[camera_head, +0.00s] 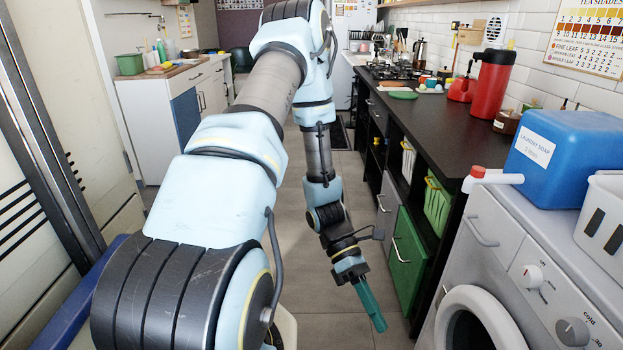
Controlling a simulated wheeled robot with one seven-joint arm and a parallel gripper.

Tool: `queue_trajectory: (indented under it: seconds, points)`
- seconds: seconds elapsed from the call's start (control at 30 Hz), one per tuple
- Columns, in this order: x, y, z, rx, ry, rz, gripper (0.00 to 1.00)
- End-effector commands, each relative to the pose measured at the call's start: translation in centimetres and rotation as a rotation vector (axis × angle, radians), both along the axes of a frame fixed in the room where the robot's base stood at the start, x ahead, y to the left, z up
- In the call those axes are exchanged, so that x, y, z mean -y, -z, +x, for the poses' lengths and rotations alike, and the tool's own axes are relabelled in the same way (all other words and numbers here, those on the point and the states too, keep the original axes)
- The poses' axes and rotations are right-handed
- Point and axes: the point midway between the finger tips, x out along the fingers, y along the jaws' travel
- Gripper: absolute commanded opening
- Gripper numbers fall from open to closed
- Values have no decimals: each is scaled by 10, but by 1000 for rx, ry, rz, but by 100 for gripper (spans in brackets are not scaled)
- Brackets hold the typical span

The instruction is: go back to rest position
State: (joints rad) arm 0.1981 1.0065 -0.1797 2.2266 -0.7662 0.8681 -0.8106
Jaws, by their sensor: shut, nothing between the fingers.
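My arm, light blue and grey, reaches forward from the lower left and bends down in the middle of the view. My gripper (371,307) hangs low over the grey floor, with teal fingers pointing down and slightly right. The fingers are shut together with nothing between them. The gripper is clear of the cabinets on its right. The gas hob (391,71) is far off on the dark counter (438,118) at the right.
A washing machine (507,262) stands at the near right with a blue soap container (567,160) on top. A green cabinet door (407,262) and green basket (437,204) are right of my gripper. Red flasks (492,91) stand on the counter. The floor aisle (330,290) is open.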

Motion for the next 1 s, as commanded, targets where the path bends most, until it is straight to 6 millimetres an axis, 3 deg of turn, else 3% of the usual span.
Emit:
queue_trajectory:
  seconds: [0.03, 0.4, 0.7, 0.83, 1.0]
  points:
    - [-13, -21, 12, 99, 59, -26, 0]
    - [-108, -131, 80, 728, 579, -149, 0]
    - [-171, -225, 116, 1108, 1036, -146, 0]
    - [-185, -249, 122, 1188, 1170, -133, 0]
    - [-192, -259, 124, 1223, 1238, -124, 0]
